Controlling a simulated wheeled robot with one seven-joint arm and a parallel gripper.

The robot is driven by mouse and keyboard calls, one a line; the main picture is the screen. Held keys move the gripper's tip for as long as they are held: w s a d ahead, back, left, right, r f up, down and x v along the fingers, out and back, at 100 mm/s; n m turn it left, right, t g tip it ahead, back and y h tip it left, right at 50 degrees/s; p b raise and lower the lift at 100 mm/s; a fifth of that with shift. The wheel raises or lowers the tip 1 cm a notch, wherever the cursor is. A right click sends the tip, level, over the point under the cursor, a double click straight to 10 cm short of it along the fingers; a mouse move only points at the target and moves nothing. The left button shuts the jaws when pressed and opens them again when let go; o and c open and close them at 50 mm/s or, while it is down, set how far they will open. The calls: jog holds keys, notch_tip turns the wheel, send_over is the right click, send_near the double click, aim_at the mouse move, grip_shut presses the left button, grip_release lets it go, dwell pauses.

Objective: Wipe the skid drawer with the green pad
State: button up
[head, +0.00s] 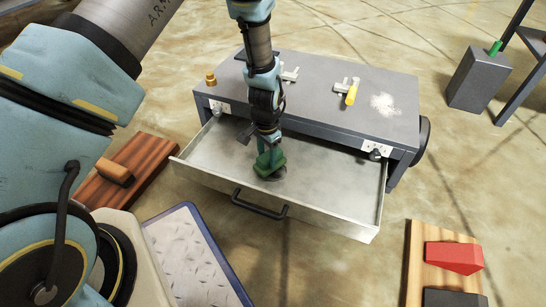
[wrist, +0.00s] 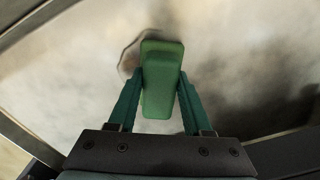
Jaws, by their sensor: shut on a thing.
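The skid drawer (head: 330,203) is pulled out from the grey bench, its pale metal floor bare apart from a dark patch (head: 276,176) near the middle. My gripper (head: 268,160) reaches down into the drawer and is shut on the green pad (head: 271,163). The pad is just above or on the drawer floor beside the dark patch; I cannot tell if it touches. In the wrist view the green pad (wrist: 161,80) sits between both fingers, and a faint dark ring outline (wrist: 128,55) shows on the floor behind it.
The bench top (head: 310,92) carries a yellow-handled valve (head: 352,92), a white powdery patch (head: 385,104) and a brass fitting (head: 210,79). The drawer handle (head: 259,205) juts out in front. A wooden board with a red block (head: 454,257) lies at lower right, a tread-plate mat (head: 195,260) at lower left.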

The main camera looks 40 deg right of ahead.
aim_at(262, 163)
jog(key=shift+f, duration=0.15)
jog(key=shift+s+d+f+p, duration=0.1)
jog(key=shift+s+d+p, duration=0.3)
jog(key=shift+s, duration=0.4)
jog(key=shift+s+d+f+p, duration=0.1)
jog(key=shift+s+d+p, duration=0.15)
jog(key=shift+s+d, duration=0.4)
jog(key=shift+s+a+p, duration=0.65)
jog(key=shift+s+a, duration=0.4)
jog(key=shift+a, duration=0.25)
jog(key=shift+w+a+r+p, duration=0.1)
jog(key=shift+w+a+p, duration=0.4)
jog(key=shift+w, duration=0.4)
jog(key=shift+w+a+r+p, duration=0.1)
jog(key=shift+w+a+p, duration=0.15)
jog(key=shift+w+a, duration=0.5)
jog(key=shift+w+d+r, duration=0.1)
jog(key=shift+w+d, duration=0.05)
jog(key=shift+d, duration=0.1)
jog(key=shift+s+d+p, duration=0.3)
jog(key=shift+s+p, duration=0.1)
jog(key=shift+s+d+r+p, duration=0.1)
jog(key=shift+s+d+p, duration=0.1)
jog(key=shift+s+d, duration=0.3)
jog(key=shift+s+d+p, duration=0.2)
jog(key=shift+s+d, duration=0.05)
jog(key=shift+s, duration=0.35)
